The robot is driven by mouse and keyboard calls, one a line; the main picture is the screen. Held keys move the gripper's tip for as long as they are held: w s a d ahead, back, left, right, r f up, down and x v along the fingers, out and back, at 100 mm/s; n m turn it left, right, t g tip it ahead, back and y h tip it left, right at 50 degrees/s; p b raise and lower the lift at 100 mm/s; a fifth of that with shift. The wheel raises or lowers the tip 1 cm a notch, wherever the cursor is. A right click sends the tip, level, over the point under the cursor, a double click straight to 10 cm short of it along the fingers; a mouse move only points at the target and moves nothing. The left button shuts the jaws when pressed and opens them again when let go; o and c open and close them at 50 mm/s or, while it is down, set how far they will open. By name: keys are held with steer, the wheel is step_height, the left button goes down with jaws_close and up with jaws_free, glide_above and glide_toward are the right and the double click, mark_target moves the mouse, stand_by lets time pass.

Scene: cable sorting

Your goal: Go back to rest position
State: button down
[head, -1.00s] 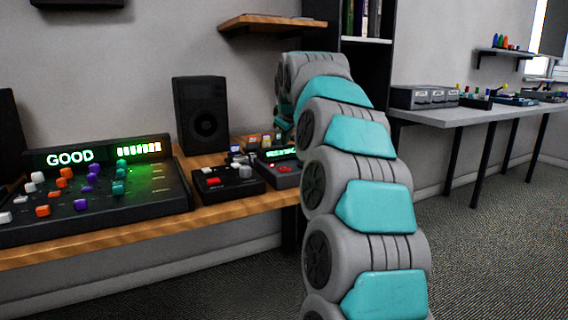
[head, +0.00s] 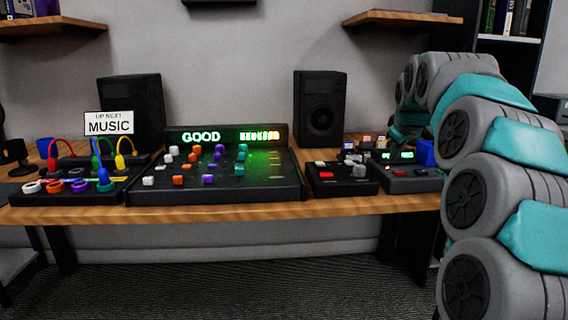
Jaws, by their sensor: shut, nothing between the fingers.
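My grey and teal arm fills the right side of the head view. It rises from the bottom right, arches away from me and bends down over the right part of the wooden desk (head: 330,208). The far end of the arm is small, and I cannot make out gripper fingers there. A blue object (head: 425,152) shows just below that far end, partly covered by the arm. I cannot tell whether they touch.
A mixer panel (head: 290,187) reading GOOD stands mid-desk between two speakers (head: 131,105) (head: 320,108). A cable board (head: 75,196) with a MUSIC sign (head: 109,123) is at left. Small control boxes (head: 342,187) (head: 410,187) sit near the arm. Shelves (head: 400,19) hang above. Carpet in front is clear.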

steer(key=s+a+f+m+g+y, duration=0.1)
steer(key=s+a+f+g, duration=0.1)
steer(key=s+a+f, duration=0.35)
steer(key=s+a+f+g, duration=0.1)
steer(key=s+a+f, duration=0.2)
steer(key=s, duration=0.5)
steer(key=s+a+f+m+g+y, duration=0.1)
steer(key=s+a+f+g, duration=0.1)
steer(key=s+a+f, duration=0.4)
steer(key=s+f+m+g, duration=0.1)
steer(key=s+f, duration=0.3)
steer(key=s, duration=0.5)
steer(key=s+a+f+m+g+p, duration=0.1)
steer(key=s+f, duration=0.3)
steer(key=s, duration=0.6)
steer(key=s+a+f+m+g, duration=0.1)
steer(key=s+f+g, duration=0.1)
steer(key=s, duration=0.7)
steer(key=shift+s+a+f+m+g, duration=0.15)
steer(key=shift+s+f+m+g, duration=0.2)
steer(key=shift+f, duration=0.55)
